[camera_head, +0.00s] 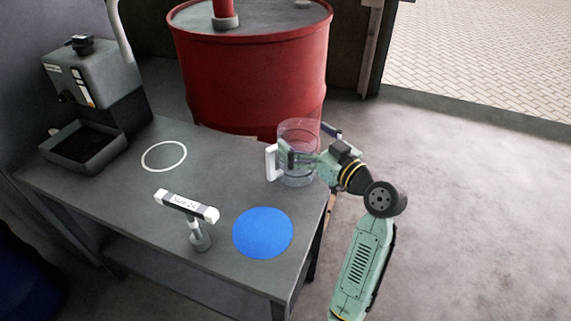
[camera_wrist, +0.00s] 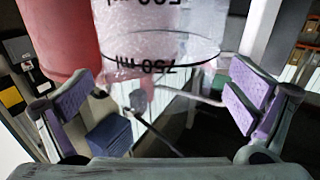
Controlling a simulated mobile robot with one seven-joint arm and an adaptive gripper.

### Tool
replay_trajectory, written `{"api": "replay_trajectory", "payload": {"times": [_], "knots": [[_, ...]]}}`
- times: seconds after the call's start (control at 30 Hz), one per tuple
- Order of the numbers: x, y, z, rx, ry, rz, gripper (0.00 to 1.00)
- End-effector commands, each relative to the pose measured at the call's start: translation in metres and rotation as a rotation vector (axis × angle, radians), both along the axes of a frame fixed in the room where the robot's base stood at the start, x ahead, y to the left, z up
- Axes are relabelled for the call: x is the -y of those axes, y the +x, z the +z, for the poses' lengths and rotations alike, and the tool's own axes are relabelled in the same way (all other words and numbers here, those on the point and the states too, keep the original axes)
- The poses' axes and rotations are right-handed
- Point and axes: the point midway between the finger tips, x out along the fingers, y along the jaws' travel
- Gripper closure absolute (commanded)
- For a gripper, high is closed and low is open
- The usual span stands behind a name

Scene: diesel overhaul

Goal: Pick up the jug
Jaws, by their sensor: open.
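The jug (camera_head: 297,133) is clear with a white handle on its left side, and it stands upright near the right edge of the grey workbench. In the wrist view the jug (camera_wrist: 160,40) fills the top middle, with black markings reading 750 ml and part of another number, which appear upside down. My gripper (camera_head: 300,160) is at the jug from the right in the head view. In the wrist view my gripper (camera_wrist: 168,98) is open, with a purple pad on either side and the jug ahead between them. I cannot tell whether a finger touches it.
The workbench (camera_head: 130,200) also bears a blue disc (camera_head: 263,233), a white ring (camera_head: 164,156), a small labelled stand (camera_head: 187,206) and a machine with a tray (camera_head: 85,147) at left. A red drum (camera_head: 250,75) stands behind the jug. The floor at right is clear.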

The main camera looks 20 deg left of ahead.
Motion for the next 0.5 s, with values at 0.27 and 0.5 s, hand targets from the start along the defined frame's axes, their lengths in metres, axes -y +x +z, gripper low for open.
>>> {"api": "replay_trajectory", "payload": {"times": [0.27, 0.5], "knots": [[0.0003, -0.0002, 0.0001, 0.001, 0.001, 0.0, 0.13], [0.0005, -0.0001, 0.0001, 0.001, 0.001, 0.0, 0.29]]}}
